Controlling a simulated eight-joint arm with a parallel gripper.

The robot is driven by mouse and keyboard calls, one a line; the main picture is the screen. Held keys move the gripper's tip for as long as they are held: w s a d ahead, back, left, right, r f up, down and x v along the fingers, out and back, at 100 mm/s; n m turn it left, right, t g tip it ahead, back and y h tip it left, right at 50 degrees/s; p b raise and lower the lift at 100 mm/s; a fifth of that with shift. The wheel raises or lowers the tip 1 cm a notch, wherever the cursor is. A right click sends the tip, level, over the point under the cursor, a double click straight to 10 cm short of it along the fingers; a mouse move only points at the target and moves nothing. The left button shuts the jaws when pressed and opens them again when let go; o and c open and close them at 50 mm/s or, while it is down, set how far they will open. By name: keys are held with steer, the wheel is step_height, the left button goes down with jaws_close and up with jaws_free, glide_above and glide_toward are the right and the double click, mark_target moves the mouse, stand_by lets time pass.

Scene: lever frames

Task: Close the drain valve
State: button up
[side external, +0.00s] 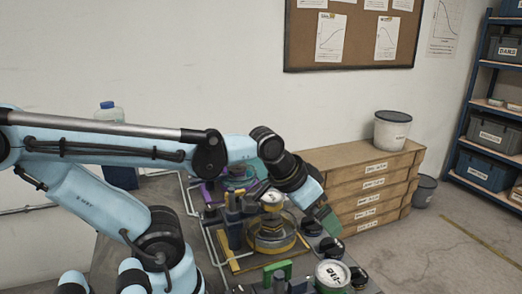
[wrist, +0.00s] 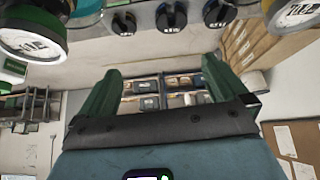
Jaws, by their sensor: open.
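My gripper (side external: 326,218) is at the right side of the bench fixture in the side external view, with its green fingers angled down near the black knobs. In the wrist view my gripper (wrist: 162,68) is open, its two green fingers wide apart with nothing between them. A row of black knobs (wrist: 171,16) shows at the top of the wrist view, apart from the fingers. In the side external view, black knobs (side external: 330,248) line the fixture's right edge. A green handle (side external: 278,270) stands at its front. I cannot tell which part is the drain valve.
A round gauge (side external: 332,273) is at the fixture's front right; another gauge (side external: 272,197) sits above a yellow-ringed base. Stacked wooden boxes (side external: 365,185) with a bucket (side external: 392,130) stand behind. A blue shelf (side external: 490,110) is at the far right. The floor in front of it is clear.

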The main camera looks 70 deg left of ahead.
steer(key=shift+s+d+f+m, duration=0.25)
steer(key=shift+d+f+m, duration=0.05)
steer(key=shift+d, duration=0.05)
steer(key=shift+c, duration=1.9)
steer(key=shift+g+y, duration=0.3)
steer(key=shift+g, duration=0.2)
steer(key=w+a+r, duration=0.1)
steer(key=w+a, duration=0.1)
steer(key=a, duration=0.1)
steer(key=a+r, duration=0.1)
steer(key=shift+w+a+r, duration=0.15)
steer(key=shift+w+r, duration=0.15)
steer(key=shift+w, duration=0.1)
steer(key=c, duration=0.7)
steer(key=w+a, duration=0.1)
steer(key=a, duration=0.1)
steer(key=w+a+r+g, duration=0.1)
steer(key=a, duration=0.1)
steer(key=w+a+r+n+g, duration=0.1)
steer(key=a, duration=0.2)
steer(key=shift+c, duration=0.4)
steer(key=w+a+f+n+g, duration=0.15)
steer(key=a+g, duration=0.25)
steer(key=a, duration=1.3)
steer(key=shift+h, duration=0.4)
step_height(320, 180, down, 13)
steer(key=shift+s+r, duration=0.15)
steer(key=shift+c, duration=0.3)
jaws_close()
